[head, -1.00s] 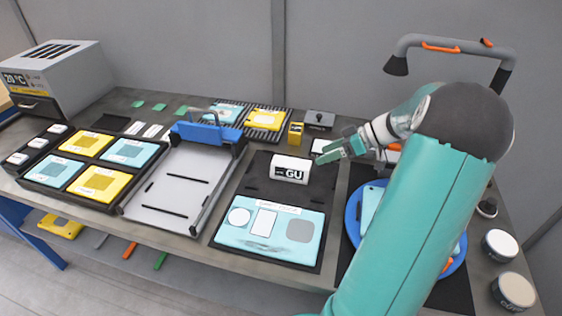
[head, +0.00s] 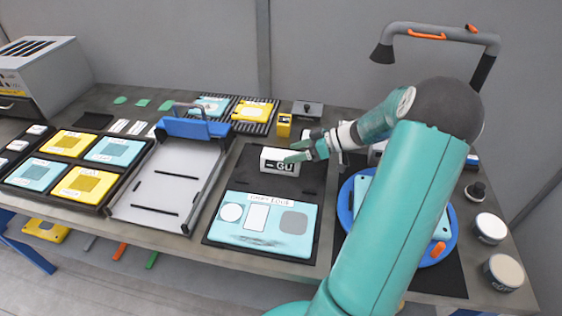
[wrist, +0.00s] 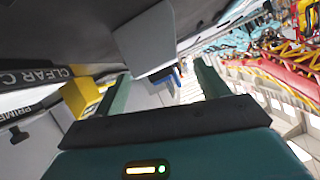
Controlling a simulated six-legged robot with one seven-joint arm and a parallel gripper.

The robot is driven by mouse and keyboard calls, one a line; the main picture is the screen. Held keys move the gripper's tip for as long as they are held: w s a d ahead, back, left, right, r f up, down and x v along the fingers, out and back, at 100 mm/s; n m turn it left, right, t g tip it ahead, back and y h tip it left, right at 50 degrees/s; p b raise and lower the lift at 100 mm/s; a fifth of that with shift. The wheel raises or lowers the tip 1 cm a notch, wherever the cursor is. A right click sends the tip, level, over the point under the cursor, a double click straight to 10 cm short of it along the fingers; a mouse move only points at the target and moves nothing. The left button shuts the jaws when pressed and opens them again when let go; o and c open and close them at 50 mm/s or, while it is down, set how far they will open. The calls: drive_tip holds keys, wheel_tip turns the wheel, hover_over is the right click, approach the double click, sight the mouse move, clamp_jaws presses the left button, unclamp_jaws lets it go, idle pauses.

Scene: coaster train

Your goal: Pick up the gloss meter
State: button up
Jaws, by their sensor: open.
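The gloss meter (head: 272,166) is a small white box with a black "GU" display on its front. It stands upright on the back part of a black mat (head: 315,175), in the middle of the table. My gripper (head: 297,151) is open, reaching in from the right. Its fingers overlap the meter's upper right part in the head view; I cannot tell whether they touch it. In the wrist view the two fingers of my gripper (wrist: 163,88) are spread apart. A pale grey block (wrist: 145,40) shows beyond them, probably the meter; its label is not visible there.
A teal sample panel (head: 262,222) lies in front of the meter. A grey tray (head: 165,180) with a blue clamp bar is to the left. A small yellow block (head: 284,126) stands behind. A blue round dish (head: 452,240) lies right, partly behind my arm.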

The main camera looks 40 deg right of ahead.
sight(285, 155)
drive_tip(key=x, duration=0.3)
drive_tip(key=shift+w+a+f, duration=0.1)
drive_tip(key=shift+a, duration=0.05)
drive_tip(key=c, duration=1.3)
